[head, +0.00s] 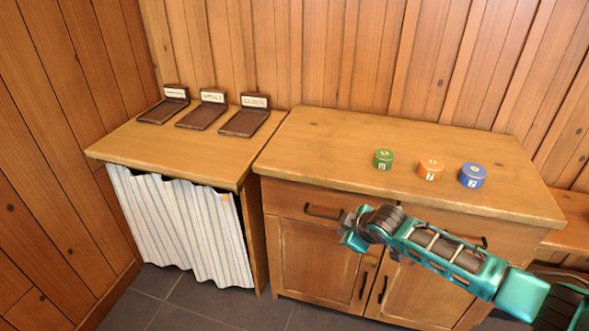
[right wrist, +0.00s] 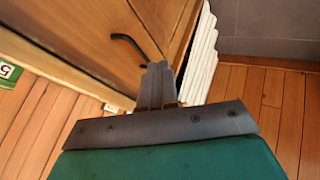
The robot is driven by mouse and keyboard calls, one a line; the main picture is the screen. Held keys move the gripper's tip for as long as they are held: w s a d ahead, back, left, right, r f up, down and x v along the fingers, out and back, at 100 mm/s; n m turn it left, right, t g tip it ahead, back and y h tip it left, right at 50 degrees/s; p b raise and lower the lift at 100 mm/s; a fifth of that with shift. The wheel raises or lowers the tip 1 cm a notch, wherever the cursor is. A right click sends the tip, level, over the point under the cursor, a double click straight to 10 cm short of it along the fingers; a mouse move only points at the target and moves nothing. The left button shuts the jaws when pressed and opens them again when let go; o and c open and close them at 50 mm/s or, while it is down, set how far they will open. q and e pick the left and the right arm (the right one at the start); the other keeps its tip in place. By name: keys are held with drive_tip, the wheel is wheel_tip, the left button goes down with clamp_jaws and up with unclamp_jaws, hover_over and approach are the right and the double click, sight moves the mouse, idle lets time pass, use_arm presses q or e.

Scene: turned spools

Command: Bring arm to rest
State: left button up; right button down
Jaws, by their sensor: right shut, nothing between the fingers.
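My right arm comes in from the lower right in the head view, in front of the cabinet. Its gripper (head: 352,232) is near the cabinet's left drawer handle, below the countertop edge. In the right wrist view the fingers of my right gripper (right wrist: 158,72) are together with nothing between them. A green spool (head: 383,159), an orange spool (head: 431,168) and a blue spool (head: 473,175) stand apart on the right countertop (head: 330,140). My left gripper is not in view.
Three dark trays with label cards, a left tray (head: 160,112), a middle tray (head: 203,117) and a right tray (head: 243,124), sit on the left counter (head: 140,150). A striped curtain (head: 180,225) hangs below it. A dark drawer handle (right wrist: 128,42) is close to my right fingers.

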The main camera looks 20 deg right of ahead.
drive_tip(key=s+a+f+m+t+y, duration=0.1)
drive_tip(key=s+a+f+m+y, duration=0.3)
drive_tip(key=s+a, duration=0.7)
drive_tip(key=s+m+t+h, duration=0.1)
drive_tip(key=s+m+h, duration=0.1)
drive_tip(key=s, duration=0.9)
drive_tip(key=shift+s+m+t+h, duration=0.3)
drive_tip(key=shift+m+t, duration=0.1)
drive_tip(key=shift+m, duration=0.1)
drive_tip(key=shift+w, duration=0.1)
